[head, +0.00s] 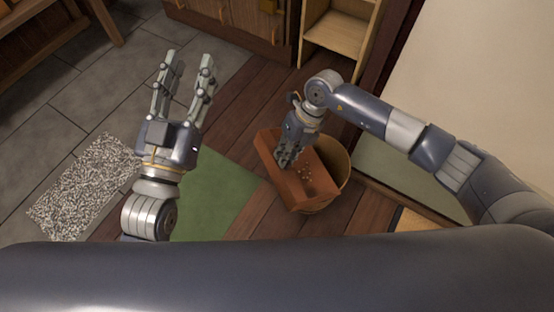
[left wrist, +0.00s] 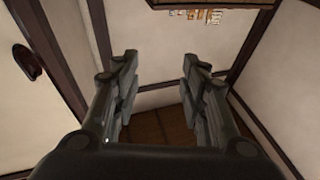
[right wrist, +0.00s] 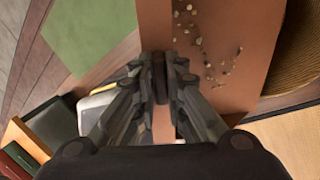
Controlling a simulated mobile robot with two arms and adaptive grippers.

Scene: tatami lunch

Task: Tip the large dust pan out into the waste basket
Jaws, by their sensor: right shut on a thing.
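The large dust pan (head: 312,188) is a reddish-brown open pan with several small crumbs (head: 306,172) lying in it. My left gripper (head: 188,68) is open and empty, raised to the left, away from both.
A green mat (head: 215,190) lies left of the basket on dark wooden boards. A speckled gravel-like mat (head: 85,187) lies on grey tiles. A wooden cabinet (head: 235,28) and a pale open shelf (head: 335,40) stand at the back. A pale wall is at the right.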

